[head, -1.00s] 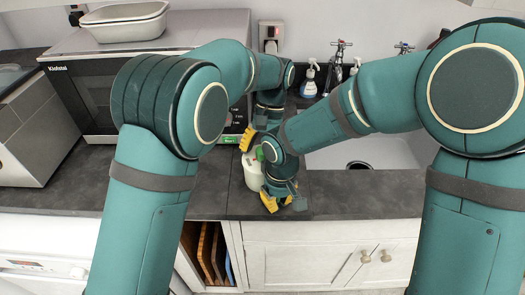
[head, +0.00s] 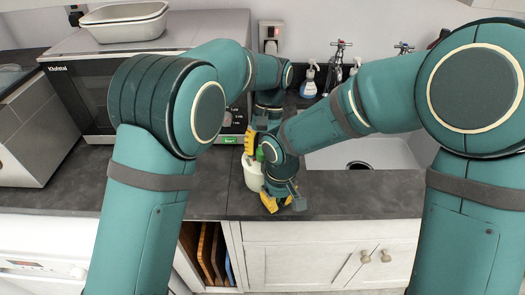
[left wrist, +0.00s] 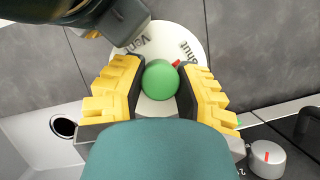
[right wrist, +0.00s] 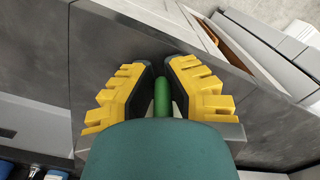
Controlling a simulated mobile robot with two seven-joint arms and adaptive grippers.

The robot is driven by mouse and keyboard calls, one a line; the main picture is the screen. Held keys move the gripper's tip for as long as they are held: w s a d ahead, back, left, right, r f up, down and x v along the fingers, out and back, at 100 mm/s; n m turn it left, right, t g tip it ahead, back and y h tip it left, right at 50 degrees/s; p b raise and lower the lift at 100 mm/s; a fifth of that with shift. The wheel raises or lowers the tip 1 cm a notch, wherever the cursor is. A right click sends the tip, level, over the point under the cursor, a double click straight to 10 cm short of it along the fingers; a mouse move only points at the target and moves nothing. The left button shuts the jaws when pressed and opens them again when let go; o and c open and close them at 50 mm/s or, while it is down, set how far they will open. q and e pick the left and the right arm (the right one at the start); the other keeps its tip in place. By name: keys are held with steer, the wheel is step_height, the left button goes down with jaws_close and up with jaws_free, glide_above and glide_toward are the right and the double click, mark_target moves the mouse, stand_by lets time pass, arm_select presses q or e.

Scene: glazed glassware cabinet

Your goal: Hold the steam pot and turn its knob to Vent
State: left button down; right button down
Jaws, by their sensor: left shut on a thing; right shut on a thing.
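The white steam pot (head: 254,178) stands on the dark counter near its front edge, partly hidden by my arms. In the left wrist view its round white lid (left wrist: 155,108) carries a green knob (left wrist: 160,79), a red mark (left wrist: 176,63) and two labels. The Vent label is at upper left; the red mark is near the other label, apparently Shut, at upper right. My left gripper (left wrist: 160,82) is shut on the knob from above. My right gripper (right wrist: 162,92) is shut on the pot's green handle (right wrist: 162,99), beside the pot. The pot body is mostly hidden there.
A microwave (head: 95,75) with a white dish (head: 124,20) on top stands behind at left. Wooden boards (head: 206,250) stand in an open slot below the counter.

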arm_select(q)
steer(key=n+h, duration=0.1)
steer(key=n, duration=0.2)
steer(key=shift+n+h, duration=0.3)
steer(key=n, duration=0.2)
steer(key=n+h, duration=0.1)
steer(key=n, duration=0.1)
steer(key=shift+s+n+h, duration=0.1)
steer(key=shift+n+h, duration=0.2)
steer(key=n, duration=0.2)
steer(key=n+h, duration=0.1)
steer(key=n, duration=0.1)
steer(key=shift+t+h, duration=0.3)
steer(key=shift+t, duration=0.1)
steer(key=shift+f+n+t+h, duration=0.1)
steer(key=shift+n+t+h, duration=0.35)
steer(key=shift+n, duration=1.25)
steer(key=c, duration=0.6)
jaws_free()
